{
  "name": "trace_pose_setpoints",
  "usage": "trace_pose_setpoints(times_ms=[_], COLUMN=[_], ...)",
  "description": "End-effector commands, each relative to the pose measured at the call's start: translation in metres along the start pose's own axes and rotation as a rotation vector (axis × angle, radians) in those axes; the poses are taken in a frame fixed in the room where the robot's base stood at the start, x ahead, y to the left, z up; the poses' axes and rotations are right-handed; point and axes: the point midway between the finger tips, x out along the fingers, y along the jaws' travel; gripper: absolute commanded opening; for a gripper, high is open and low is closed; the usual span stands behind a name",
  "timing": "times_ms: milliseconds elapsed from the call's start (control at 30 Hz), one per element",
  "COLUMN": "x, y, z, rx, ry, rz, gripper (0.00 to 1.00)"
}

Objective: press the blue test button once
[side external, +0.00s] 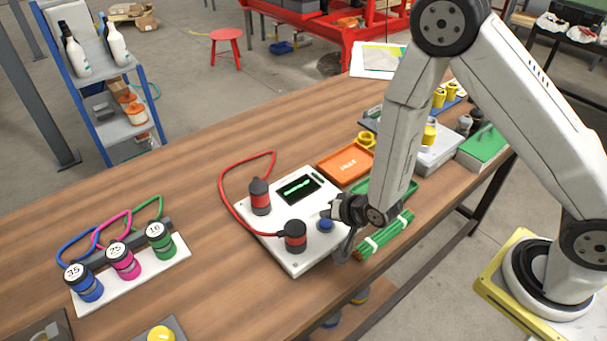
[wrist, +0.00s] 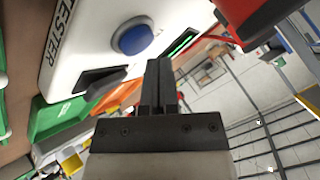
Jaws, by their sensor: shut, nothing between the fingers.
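The blue test button (side external: 325,225) sits on the white tester box (side external: 297,262), near its right edge. In the wrist view the closed fingers of my gripper (wrist: 158,66) point toward the tester, below and right of the button. I cannot tell whether they touch it.
Two black-and-red plugs (side external: 260,197) joined by a red cable (side external: 222,190) stand on the tester. A lit green screen (side external: 298,187) is behind the button. Green rods (side external: 385,236) lie to the right.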

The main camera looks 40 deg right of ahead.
Motion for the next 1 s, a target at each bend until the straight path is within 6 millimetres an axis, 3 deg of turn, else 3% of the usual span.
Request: trace_pose_setpoints(times_ms=[1000], x=[0.0056], y=[0.0039], z=[0.0041], rx=[0.0], ry=[0.0], rz=[0.0], gripper=[0.0])
